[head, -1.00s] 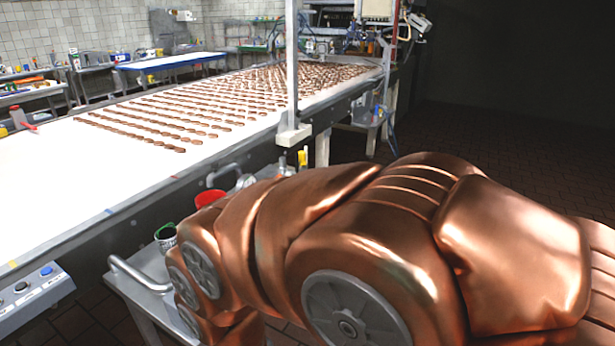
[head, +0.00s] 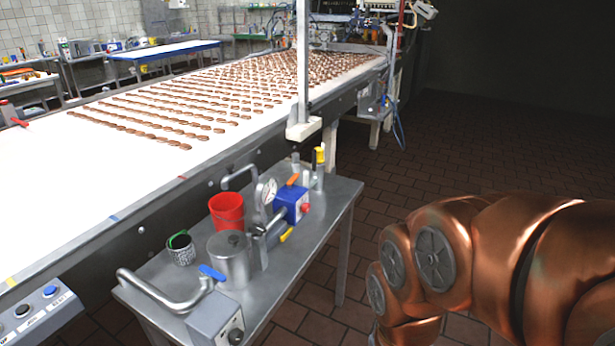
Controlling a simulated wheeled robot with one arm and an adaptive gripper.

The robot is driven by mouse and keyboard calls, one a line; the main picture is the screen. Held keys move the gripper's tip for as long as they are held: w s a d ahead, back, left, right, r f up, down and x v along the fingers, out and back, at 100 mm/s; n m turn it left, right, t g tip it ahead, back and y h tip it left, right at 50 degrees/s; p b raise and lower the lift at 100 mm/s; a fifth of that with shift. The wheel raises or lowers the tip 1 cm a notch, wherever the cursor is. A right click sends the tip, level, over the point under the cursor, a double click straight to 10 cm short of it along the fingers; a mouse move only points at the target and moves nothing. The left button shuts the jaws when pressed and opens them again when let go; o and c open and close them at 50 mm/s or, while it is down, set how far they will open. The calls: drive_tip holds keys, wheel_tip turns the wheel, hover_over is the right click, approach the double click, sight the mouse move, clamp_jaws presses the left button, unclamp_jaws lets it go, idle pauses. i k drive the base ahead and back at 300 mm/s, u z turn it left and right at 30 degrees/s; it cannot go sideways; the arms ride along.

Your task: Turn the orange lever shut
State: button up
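The small orange lever (head: 293,180) shows in the head view, on top of the pipework beside a blue box (head: 291,204) on the metal side table (head: 335,196). It looks tilted, with its right end higher; I cannot tell whether it is open or shut. My copper-coloured arm is at the lower right, clear of the table in the picture. My gripper is out of view.
The table also holds a red bucket (head: 227,213), a steel pot (head: 229,262), a pressure gauge (head: 267,191), a blue lever (head: 212,272), a yellow lever (head: 287,234) and a dark cup (head: 181,250). The conveyor (head: 60,200) runs behind. Tiled floor is free to the right.

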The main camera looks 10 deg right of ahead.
sight(296, 176)
drive_tip(key=z, duration=0.5)
drive_tip(key=k, duration=0.65)
drive_tip(key=z, duration=0.55)
drive_tip(key=i, duration=1.2)
drive_tip(key=u, duration=1.15)
drive_tip(key=i, duration=1)
drive_tip(key=u, duration=1.05)
